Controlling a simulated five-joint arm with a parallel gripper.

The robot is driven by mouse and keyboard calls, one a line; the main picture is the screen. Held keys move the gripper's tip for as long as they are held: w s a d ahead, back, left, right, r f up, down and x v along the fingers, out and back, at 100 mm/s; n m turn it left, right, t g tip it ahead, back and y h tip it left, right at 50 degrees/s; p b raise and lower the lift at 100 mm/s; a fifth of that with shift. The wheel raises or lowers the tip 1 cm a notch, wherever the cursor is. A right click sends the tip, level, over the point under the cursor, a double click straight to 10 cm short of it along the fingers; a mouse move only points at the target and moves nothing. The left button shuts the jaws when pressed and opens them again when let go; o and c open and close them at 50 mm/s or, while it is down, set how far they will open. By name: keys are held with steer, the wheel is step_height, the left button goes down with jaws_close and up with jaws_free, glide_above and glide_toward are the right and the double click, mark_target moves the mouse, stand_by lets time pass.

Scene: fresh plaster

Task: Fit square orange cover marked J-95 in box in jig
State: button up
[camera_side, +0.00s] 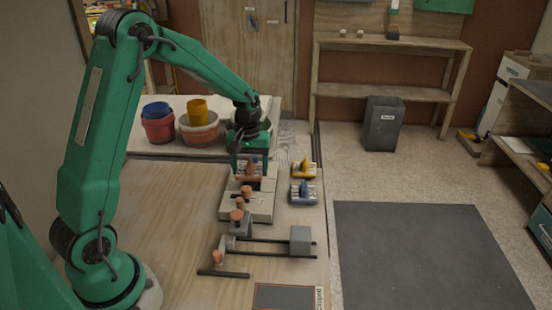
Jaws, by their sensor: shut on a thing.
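My gripper (250,163) points down over the far end of the pale jig (262,207) on the wooden bench. It is shut on an orange cover (246,178), which shows between and below the fingers. The cover is at the far end of the jig, at or just above it. I cannot tell whether it touches the box there, as the gripper and cover hide most of that spot. The marking on the cover is too small to read.
A yellow cover (304,170) and a blue cover (304,193) lie right of the jig. Coloured pots (198,128) stand behind. A dark mat (425,255) covers the floor at right.

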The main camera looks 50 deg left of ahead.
steer(key=shift+f, duration=2.05)
stand_by(1.4)
steer(key=o, duration=1)
steer(key=shift+o, duration=0.3)
steer(key=shift+s, duration=0.1)
steer(key=shift+a, duration=0.1)
steer(key=c, duration=0.3)
steer(key=shift+r, duration=0.15)
steer(key=shift+o, duration=1.1)
steer(key=shift+r, duration=3.5)
